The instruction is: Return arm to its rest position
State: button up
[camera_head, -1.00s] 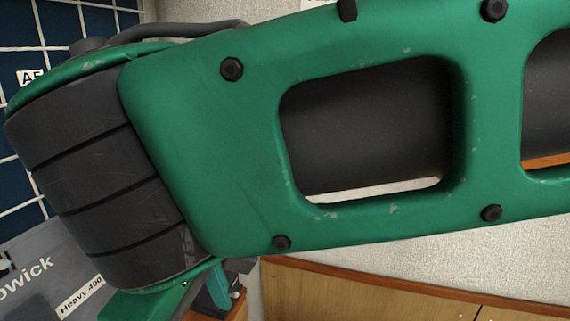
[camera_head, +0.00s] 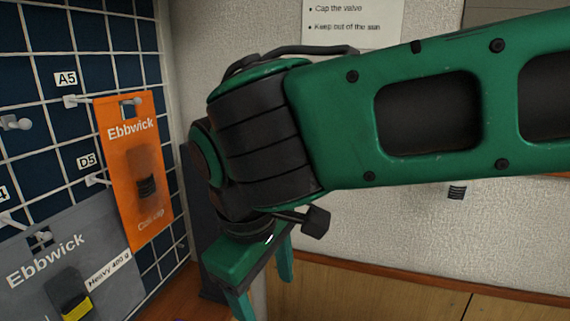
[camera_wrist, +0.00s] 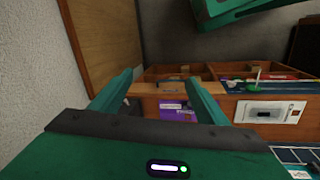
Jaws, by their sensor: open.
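My arm (camera_head: 335,130), green with dark joints, reaches in from the right across the head view and bends downward at its wrist. My gripper (camera_head: 262,290) hangs below the wrist, to the right of the pegboard, with its fingers pointing down. In the wrist view my gripper (camera_wrist: 162,85) shows its two green fingers apart, with nothing held between them.
The pegboard (camera_head: 85,25) on the left holds an orange Ebbwick package (camera_head: 125,210) and a grey one (camera_head: 95,235). A wooden divided bench (camera_wrist: 225,103) with a purple item (camera_wrist: 172,113) lies ahead of the fingers. A wall sign (camera_head: 352,20) hangs behind the arm.

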jog(key=w+d+f+m, duration=0.1)
jog(key=w+d+m, duration=0.15)
jog(key=d, duration=0.65)
jog(key=w+d+f+m+g, duration=0.1)
jog(key=w+d+m, duration=0.15)
jog(key=d, duration=0.65)
jog(key=w+d+f+m, duration=0.1)
jog(key=d+m, duration=0.3)
jog(key=d, duration=0.5)
jog(key=s+d+f+m, duration=0.3)
jog(key=s+d, duration=0.3)
jog(key=d, duration=0.2)
jog(key=s+d+f+m+y, duration=0.1)
jog(key=s+d+f+m, duration=0.2)
jog(key=s+d+m, duration=0.3)
jog(key=s+d, duration=0.1)
jog(key=d, duration=0.1)
jog(key=shift+s+d+g, duration=0.15)
jog(key=shift+d+g, duration=0.2)
jog(key=shift+g, duration=0.05)
jog(key=shift+w+f, duration=0.25)
jog(key=shift+w, duration=0.35)
